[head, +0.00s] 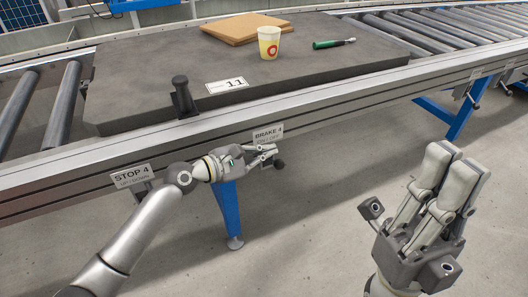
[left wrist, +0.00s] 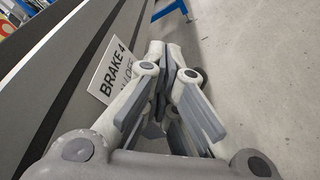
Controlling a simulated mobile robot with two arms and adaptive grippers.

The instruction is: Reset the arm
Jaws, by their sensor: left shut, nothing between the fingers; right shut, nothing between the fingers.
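My left arm reaches in from the left in the head view. Its left gripper (head: 266,154) is shut and empty in front of the conveyor's side rail, just under the BRAKE 4 label (head: 268,133). A dark knob (head: 280,164) shows right beside its fingertips; I cannot tell whether they touch. In the left wrist view the fingers (left wrist: 168,60) are together, beside the same label (left wrist: 112,68), and hide what lies beyond. My right gripper (head: 456,160) is shut and empty, pointing up over the floor at the right, apart from the conveyor.
The STOP 4 label (head: 131,175) is left. Floor is clear.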

